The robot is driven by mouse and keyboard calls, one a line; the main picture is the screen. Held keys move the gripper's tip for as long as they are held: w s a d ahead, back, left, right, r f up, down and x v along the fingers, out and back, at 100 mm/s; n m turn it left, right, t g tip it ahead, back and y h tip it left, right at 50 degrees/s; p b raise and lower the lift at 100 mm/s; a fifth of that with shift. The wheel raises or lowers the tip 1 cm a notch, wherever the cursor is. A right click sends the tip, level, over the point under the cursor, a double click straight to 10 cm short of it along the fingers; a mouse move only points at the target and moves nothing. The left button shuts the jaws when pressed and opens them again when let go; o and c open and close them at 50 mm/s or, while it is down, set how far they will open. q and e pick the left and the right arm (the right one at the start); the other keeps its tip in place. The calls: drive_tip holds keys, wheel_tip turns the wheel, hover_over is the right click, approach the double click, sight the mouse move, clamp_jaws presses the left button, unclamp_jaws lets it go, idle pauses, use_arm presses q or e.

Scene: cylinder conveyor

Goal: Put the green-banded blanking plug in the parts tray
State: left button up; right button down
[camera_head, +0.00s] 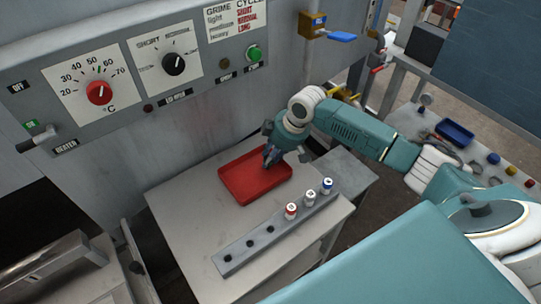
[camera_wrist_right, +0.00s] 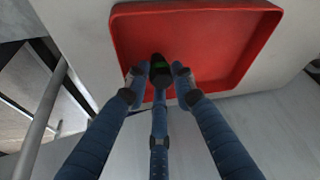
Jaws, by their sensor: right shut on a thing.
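The red parts tray (camera_head: 240,184) lies on the grey table and also fills the top of the right wrist view (camera_wrist_right: 205,35). My right gripper (camera_head: 271,157) is over the tray's far right part. In the right wrist view its blue fingers (camera_wrist_right: 160,78) are closed around a dark plug with a green band, the green-banded blanking plug (camera_wrist_right: 158,66). The plug shows against the tray floor; I cannot tell whether it touches it. In the head view the fingers hide the plug. My left gripper is not in view.
A grey rack (camera_head: 240,250) in front of the tray has several holes. It holds a red-banded plug (camera_head: 291,211), a pale-topped plug (camera_head: 309,198) and a blue-banded plug (camera_head: 327,186). A control panel (camera_head: 130,70) stands behind. A blue tray (camera_head: 455,133) sits on the right bench.

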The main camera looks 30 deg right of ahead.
drive_tip(key=c, duration=1.4)
unclamp_jaws()
drive_tip(key=shift+f, duration=0.1)
drive_tip(key=shift+c, duration=0.2)
drive_tip(key=b+v, duration=0.1)
drive_tip(key=v, duration=1.1)
drive_tip(key=shift+s, duration=0.1)
